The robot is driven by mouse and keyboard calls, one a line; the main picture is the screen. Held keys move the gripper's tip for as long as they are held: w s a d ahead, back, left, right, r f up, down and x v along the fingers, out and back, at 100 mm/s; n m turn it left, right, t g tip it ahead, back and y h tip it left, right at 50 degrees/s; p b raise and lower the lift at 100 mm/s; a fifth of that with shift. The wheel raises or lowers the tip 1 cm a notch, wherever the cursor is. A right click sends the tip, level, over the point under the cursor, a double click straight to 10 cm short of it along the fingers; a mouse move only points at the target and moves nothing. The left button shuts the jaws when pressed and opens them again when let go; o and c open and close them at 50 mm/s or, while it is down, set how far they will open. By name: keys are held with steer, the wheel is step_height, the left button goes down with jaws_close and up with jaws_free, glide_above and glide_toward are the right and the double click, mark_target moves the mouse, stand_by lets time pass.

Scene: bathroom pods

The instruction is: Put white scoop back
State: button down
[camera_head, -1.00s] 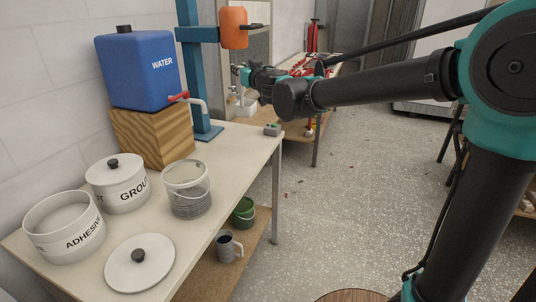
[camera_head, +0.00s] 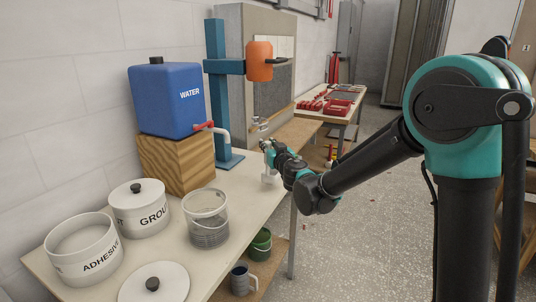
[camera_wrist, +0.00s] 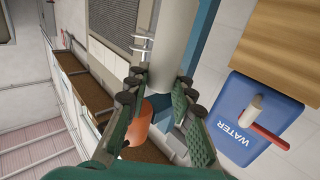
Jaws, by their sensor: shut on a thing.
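My gripper (camera_head: 268,150) is over the far right part of the white worktable (camera_head: 240,190), in front of the blue stand. In the wrist view my gripper (camera_wrist: 155,98) has its fingers on either side of a pale, smooth piece, which I take for the white scoop (camera_wrist: 178,40). In the head view a small white shape, likely the scoop (camera_head: 269,175), hangs just below the fingers. Its full form is too small to tell, and I cannot tell whether it touches the table.
A clear bucket (camera_head: 207,220), the ADHESIVE pot (camera_head: 88,262), the lidded GROUT pot (camera_head: 140,212) and a loose lid (camera_head: 165,286) stand on the table. The blue WATER tank (camera_head: 165,98) sits on a wood block (camera_head: 178,165). A blue stand (camera_head: 217,100) holds an orange mixer (camera_head: 259,60).

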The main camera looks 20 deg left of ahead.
steer(key=shift+f, duration=1.9)
steer(key=c, duration=1.3)
jaws_free()
steer(key=shift+f, duration=0.1)
